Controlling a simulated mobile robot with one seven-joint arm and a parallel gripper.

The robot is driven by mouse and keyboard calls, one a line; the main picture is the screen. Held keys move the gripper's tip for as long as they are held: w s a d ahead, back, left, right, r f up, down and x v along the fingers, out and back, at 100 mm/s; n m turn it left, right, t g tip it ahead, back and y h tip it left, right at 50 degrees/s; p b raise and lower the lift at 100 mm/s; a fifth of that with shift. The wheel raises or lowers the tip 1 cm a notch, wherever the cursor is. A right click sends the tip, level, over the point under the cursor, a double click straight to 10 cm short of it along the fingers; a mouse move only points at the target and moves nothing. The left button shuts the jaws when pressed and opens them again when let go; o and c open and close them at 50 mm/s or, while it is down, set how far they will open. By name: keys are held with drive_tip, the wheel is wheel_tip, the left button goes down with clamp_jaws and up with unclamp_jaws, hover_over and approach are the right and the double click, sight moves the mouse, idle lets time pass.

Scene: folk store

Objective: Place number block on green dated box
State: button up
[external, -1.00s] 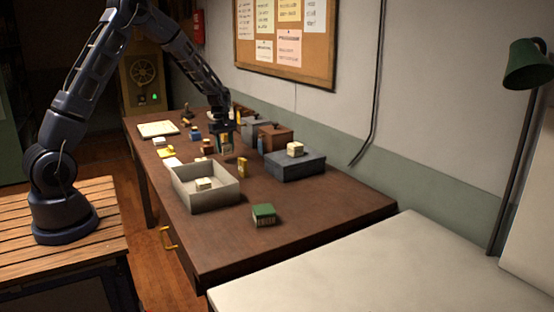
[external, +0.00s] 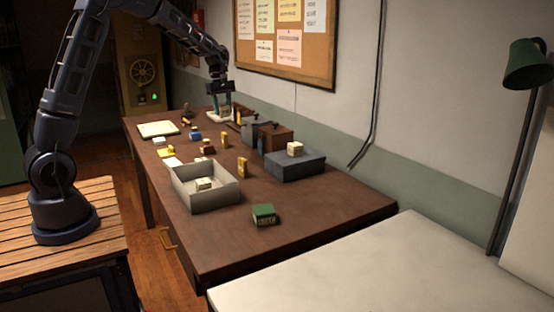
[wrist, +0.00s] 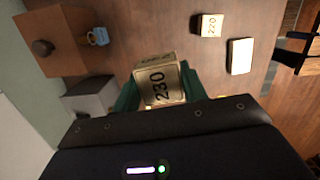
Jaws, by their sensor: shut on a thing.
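A cream number block (wrist: 160,86) reading "230" sits between the green fingers of my gripper (wrist: 157,88) in the wrist view. My gripper (external: 222,111) is shut on it, over the far end of the brown table in the external view, where the held block is small and hard to make out. The green dated box (external: 264,214) stands near the front end of the table, with pale lettering on its front side, far from my gripper. Its top appears bare.
A grey open tray (external: 208,204) holds a cream block (external: 204,184). A dark grey box (external: 295,167) bears another cream block (external: 295,148). A yellow block (external: 242,167) and a brown box (external: 276,138) stand near. Table is clear around the green box.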

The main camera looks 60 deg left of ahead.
drive_tip(key=w+d+r, duration=0.1)
drive_tip(key=w+d, duration=0.1)
drive_tip(key=d, duration=1.2)
wheel_tip(320, 180, up, 3)
drive_tip(key=m, duration=0.1)
hover_over(265, 209)
drive_tip(key=f, duration=1.9)
drive_tip(key=shift+s+a+f, duration=0.1)
drive_tip(key=shift+a+f, duration=0.1)
drive_tip(key=shift+f, duration=0.1)
drive_tip(key=o, duration=1)
drive_tip(key=shift+c, duration=0.2)
